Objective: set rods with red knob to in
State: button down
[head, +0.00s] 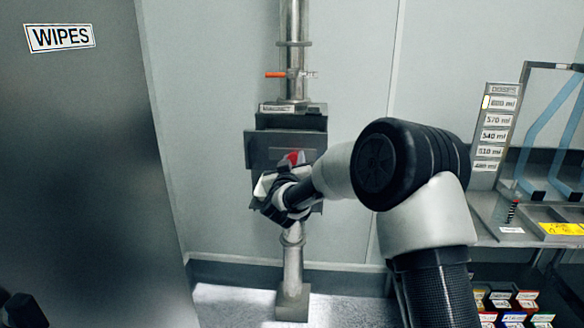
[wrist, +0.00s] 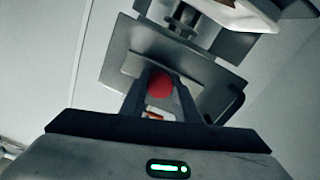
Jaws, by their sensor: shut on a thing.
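The powder sifter (head: 262,150) is a dark grey box set in a vertical steel pipe, in the middle of the head view. The red knob (head: 291,157) shows at its front, at the tip of my gripper (head: 287,172). In the wrist view the red knob (wrist: 161,86) sits between the two dark fingers of my gripper (wrist: 160,95), which is shut on it. Grey plates of the sifter (wrist: 125,48) show behind and above it. The rods behind the knob are hidden by my gripper, so I cannot tell how far in they are.
An orange-handled valve (head: 275,74) is on the pipe above the sifter. A grey cabinet marked WIPES (head: 80,170) stands at the left. A bench with a dose sign (head: 497,125) is at the right, with small boxes (head: 505,300) below. Floor is free around the pipe's foot (head: 293,303).

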jog(key=shift+w, duration=0.35)
jog(key=c, duration=1.4)
grip_release()
jog(key=shift+s, duration=0.1)
jog(key=shift+o, duration=0.2)
jog(key=s, duration=1.7)
jog(key=shift+s+a+p, duration=0.2)
jog(key=shift+a+p, duration=0.05)
jog(key=shift+p, duration=0.15)
